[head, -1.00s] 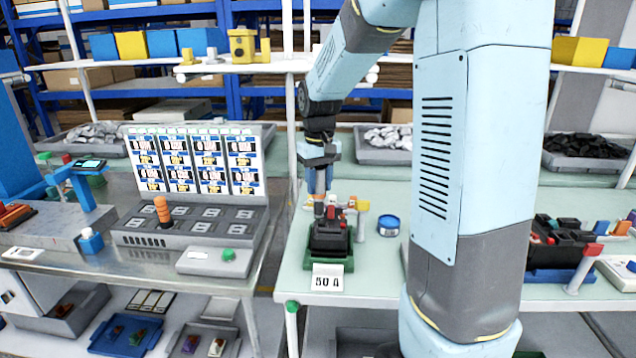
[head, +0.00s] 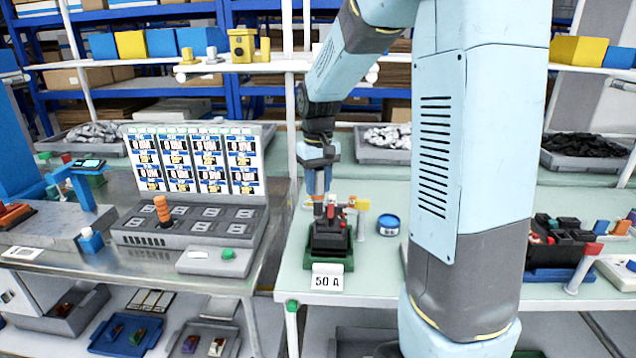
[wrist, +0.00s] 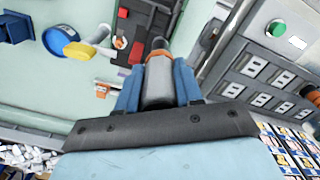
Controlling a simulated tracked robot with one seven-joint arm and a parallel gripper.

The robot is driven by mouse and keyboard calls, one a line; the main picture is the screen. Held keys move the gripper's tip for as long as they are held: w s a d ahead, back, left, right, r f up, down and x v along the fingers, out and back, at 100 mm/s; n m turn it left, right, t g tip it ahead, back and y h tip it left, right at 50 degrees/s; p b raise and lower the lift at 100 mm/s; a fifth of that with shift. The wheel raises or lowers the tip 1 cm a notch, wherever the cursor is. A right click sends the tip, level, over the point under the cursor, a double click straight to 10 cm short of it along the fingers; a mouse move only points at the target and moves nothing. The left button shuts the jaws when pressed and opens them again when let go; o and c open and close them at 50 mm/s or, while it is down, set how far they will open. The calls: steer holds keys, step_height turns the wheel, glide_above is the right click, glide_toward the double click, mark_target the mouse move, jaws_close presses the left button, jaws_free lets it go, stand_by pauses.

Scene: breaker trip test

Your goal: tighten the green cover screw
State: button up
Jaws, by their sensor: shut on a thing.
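My gripper (head: 319,182) is above the back of a black breaker (head: 328,238) on a green base, on the pale green bench. It is shut on a grey cylindrical tool (wrist: 158,78) with an orange band and a dark tip. The tool points down at the breaker, beside its red parts. In the wrist view the breaker (wrist: 143,30) lies just beyond and left of the tool tip. I cannot tell whether the tip touches it. I cannot make out the green cover screw; the tool and gripper may hide it.
A label reading 50 A (head: 327,277) is at the bench's front edge. A blue round tin (head: 389,226) and a yellow flag-like piece (head: 362,206) stand right of the breaker. A test console (head: 190,225) with an orange-handled plug stands left. Clear bench lies behind the tin.

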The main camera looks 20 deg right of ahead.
mark_target(318, 169)
steer(key=shift+f, duration=0.5)
stand_by(1.7)
stand_by(0.7)
steer(key=shift+r, duration=3)
